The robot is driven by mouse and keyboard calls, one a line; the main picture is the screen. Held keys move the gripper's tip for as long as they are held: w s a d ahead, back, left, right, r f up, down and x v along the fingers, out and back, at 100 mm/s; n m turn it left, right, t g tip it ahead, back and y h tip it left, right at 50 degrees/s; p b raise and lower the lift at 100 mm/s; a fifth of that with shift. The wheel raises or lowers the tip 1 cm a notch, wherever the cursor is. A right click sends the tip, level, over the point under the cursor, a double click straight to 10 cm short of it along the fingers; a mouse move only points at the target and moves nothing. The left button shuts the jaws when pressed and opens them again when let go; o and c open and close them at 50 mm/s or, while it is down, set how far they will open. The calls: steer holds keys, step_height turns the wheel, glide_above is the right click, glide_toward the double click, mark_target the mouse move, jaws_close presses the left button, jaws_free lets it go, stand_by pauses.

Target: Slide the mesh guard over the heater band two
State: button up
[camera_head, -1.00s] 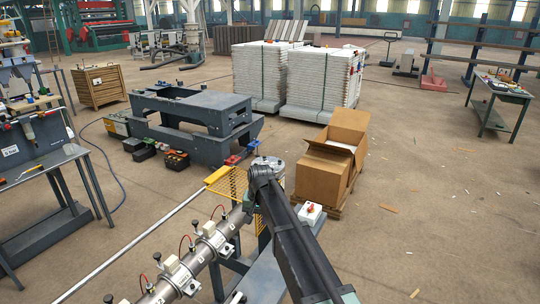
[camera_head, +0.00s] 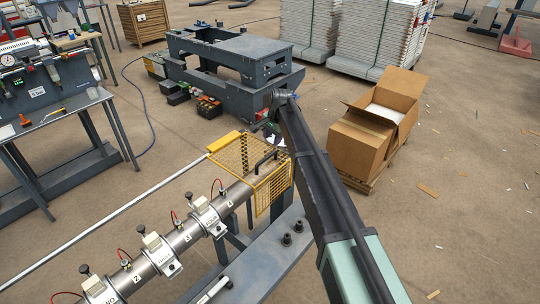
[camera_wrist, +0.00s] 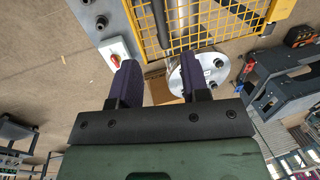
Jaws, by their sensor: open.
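The yellow mesh guard (camera_head: 250,165) sits at the far end of the metal barrel, with a black handle (camera_head: 266,161) on its face. Several heater bands are clamped along the barrel; the lower-left one (camera_head: 97,289) bears a partly cut-off label ending in "WO", likely heater band two. My gripper (camera_head: 275,131) is beyond the guard's far end, partly hidden by my arm. In the wrist view my gripper (camera_wrist: 157,82) is open with nothing between its fingers; the yellow mesh (camera_wrist: 215,22) and a dark bar lie past the fingertips.
A long silver rail (camera_head: 110,222) runs left of the barrel, from the guard's yellow top edge. An open cardboard box (camera_head: 365,145) stands right of my arm. A grey machine frame (camera_head: 230,65) is behind. A workbench (camera_head: 60,120) stands at left.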

mark_target(269, 155)
steer(key=f+b, duration=0.3)
steer(key=a+f+b, duration=0.1)
steer(key=f+b, duration=0.1)
steer(key=f, duration=0.1)
steer(key=w+f+b, duration=0.1)
steer(key=f+b, duration=0.2)
steer(key=shift+w+a+f+b, duration=0.1)
steer(key=shift+a+f+b, duration=0.2)
steer(key=shift+f+b, duration=0.1)
steer(key=shift+r, duration=0.2)
jaws_close()
